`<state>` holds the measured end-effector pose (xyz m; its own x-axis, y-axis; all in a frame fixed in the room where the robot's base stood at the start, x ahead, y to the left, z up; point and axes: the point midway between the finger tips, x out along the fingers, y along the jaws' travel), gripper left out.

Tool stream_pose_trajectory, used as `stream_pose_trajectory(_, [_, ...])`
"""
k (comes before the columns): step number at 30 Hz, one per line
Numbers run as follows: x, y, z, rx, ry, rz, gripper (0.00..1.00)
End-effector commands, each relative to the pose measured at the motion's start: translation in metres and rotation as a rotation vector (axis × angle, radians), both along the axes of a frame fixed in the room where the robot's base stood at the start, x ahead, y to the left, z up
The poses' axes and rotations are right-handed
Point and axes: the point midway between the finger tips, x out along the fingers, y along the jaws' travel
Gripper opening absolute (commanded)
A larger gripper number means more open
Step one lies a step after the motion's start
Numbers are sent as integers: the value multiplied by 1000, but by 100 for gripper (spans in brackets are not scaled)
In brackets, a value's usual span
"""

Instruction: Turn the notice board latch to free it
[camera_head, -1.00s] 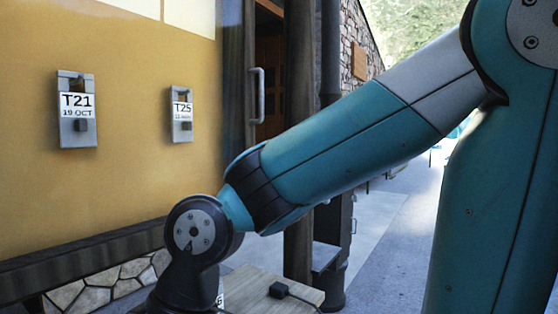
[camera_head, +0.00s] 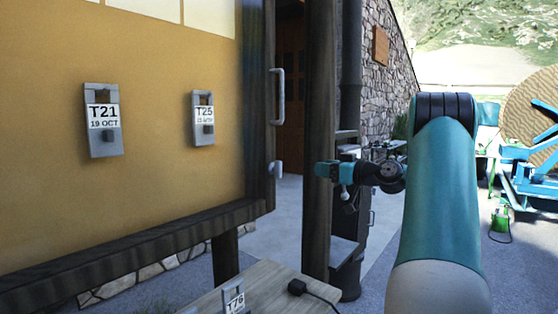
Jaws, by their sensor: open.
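The notice board (camera_head: 60,190) is a yellow panel in a dark wooden frame, filling the left of the head view. A small silver latch (camera_head: 276,169) sits on the frame's right edge. A silver pull handle (camera_head: 277,97) is above it on the same edge. My gripper (camera_head: 323,170) is to the right of the latch, at about its height in the picture, and apart from it. It is open and looks empty; its fingers are small and hard to make out against the dark post.
A dark post (camera_head: 317,80) stands beside the board's right edge. Tags T21 (camera_head: 103,120) and T25 (camera_head: 203,118) hang on the board. A wooden table (camera_head: 270,285) with tag T76 (camera_head: 233,299) and a black block (camera_head: 297,287) is below. A cable reel (camera_head: 530,105) stands far right.

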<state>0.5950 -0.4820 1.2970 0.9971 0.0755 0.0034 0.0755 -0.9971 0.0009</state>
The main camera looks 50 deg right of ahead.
Motion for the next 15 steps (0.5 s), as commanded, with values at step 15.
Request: stream_pose_trajectory(15, [108, 11, 5, 2, 3, 7, 43])
